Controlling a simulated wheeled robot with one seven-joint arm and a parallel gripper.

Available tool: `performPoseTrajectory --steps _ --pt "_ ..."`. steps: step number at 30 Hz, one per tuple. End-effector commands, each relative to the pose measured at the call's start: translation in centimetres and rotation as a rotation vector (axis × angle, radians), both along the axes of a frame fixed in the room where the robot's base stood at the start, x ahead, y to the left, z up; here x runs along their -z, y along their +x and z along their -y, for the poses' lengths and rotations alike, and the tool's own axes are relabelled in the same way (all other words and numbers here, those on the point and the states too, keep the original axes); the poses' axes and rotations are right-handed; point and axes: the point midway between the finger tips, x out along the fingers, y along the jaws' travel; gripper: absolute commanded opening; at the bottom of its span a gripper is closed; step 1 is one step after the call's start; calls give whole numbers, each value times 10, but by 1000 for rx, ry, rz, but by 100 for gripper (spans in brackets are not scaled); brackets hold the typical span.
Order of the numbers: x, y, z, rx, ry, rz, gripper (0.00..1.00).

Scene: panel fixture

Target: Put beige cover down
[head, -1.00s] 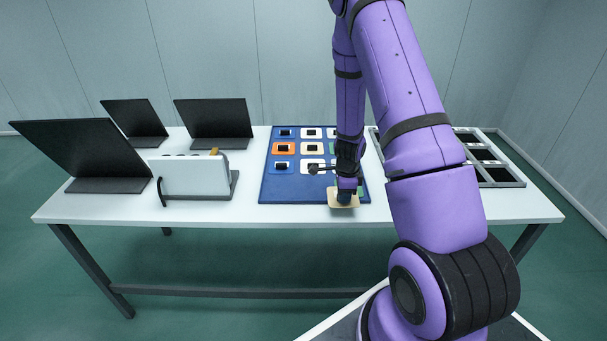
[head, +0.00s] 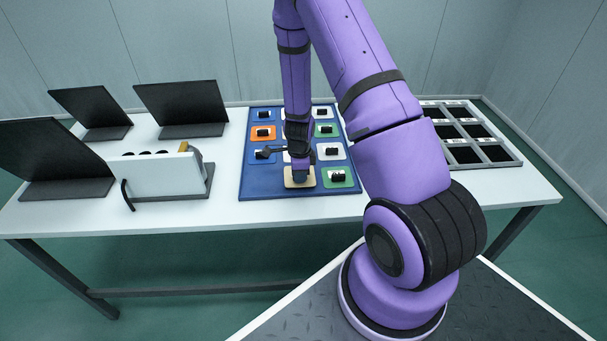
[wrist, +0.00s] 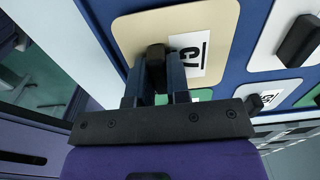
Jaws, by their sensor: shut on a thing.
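In the wrist view the beige cover (wrist: 130,38) shows a white label and a black knob (wrist: 156,52). My gripper (wrist: 160,80) is shut on that knob. The cover looks flat over the panel; I cannot tell whether it touches the surface.
Other covers with black knobs, such as an orange one (head: 257,136), sit on the panel. A grey tray with dark compartments (head: 505,163) is at the right. A white box (head: 155,175) and black upright screens (head: 183,103) stand at the left.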

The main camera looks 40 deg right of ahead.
Motion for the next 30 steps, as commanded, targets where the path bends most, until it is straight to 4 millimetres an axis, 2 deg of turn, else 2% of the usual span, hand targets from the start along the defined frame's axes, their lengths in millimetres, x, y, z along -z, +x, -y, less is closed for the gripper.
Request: performPoseTrajectory --steps 3,14,15,18,26,30 --pt "12 3 -9 -1 1 -1 0" --pt "15 3 -9 1 0 1 0" --pt "15 3 -9 1 0 1 21" --pt "15 3 -9 0 0 1 42" --pt "15 3 -9 0 0 1 42" --pt "8 3 -9 -1 -1 1 42"
